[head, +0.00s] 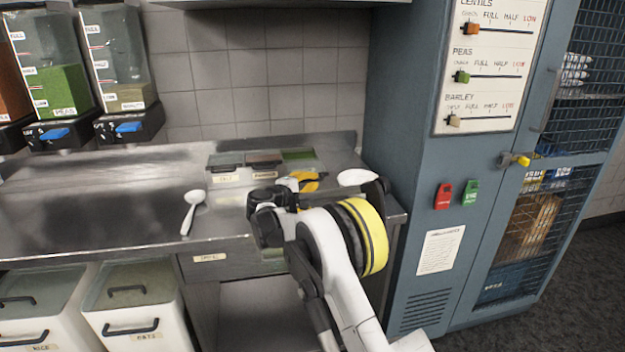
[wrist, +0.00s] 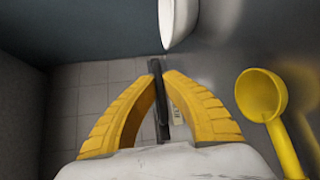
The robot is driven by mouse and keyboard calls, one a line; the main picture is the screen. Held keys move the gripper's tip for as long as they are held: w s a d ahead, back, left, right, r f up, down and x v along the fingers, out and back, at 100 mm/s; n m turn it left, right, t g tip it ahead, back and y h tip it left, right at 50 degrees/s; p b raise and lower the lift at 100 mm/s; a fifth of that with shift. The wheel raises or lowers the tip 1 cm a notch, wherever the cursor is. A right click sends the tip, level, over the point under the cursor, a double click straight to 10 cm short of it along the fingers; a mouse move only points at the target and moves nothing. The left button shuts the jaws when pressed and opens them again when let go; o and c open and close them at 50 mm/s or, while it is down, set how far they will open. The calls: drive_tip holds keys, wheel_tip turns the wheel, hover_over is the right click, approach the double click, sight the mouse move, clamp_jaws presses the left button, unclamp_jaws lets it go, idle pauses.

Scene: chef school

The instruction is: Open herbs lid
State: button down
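In the head view, a row of small lidded bins is set at the back of the counter. The rightmost bin has green contents, likely the herbs (head: 298,155), and my arm partly covers the area in front of it. My gripper (head: 305,181) is low over the counter just in front of this bin. In the wrist view, its yellow fingers (wrist: 160,76) have their tips close together, with a narrow dark bar (wrist: 159,105) between them. The bar may be a lid handle or edge; I cannot tell whether the fingers touch it. A small pale label (wrist: 178,116) shows beside it.
A white bowl-like utensil (head: 356,177) lies right of my gripper, beside the tall blue cabinet (head: 400,130). A yellow scoop (wrist: 262,95) lies close by in the wrist view. A white spoon (head: 192,210) lies left. The counter's left side (head: 95,190) is clear.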

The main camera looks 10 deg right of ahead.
drive_tip(key=shift+w, duration=0.25)
drive_tip(key=c, duration=1.5)
unclamp_jaws()
drive_tip(key=shift+d, duration=0.1)
drive_tip(key=v, duration=1.2)
drive_tip(key=shift+w, duration=0.1)
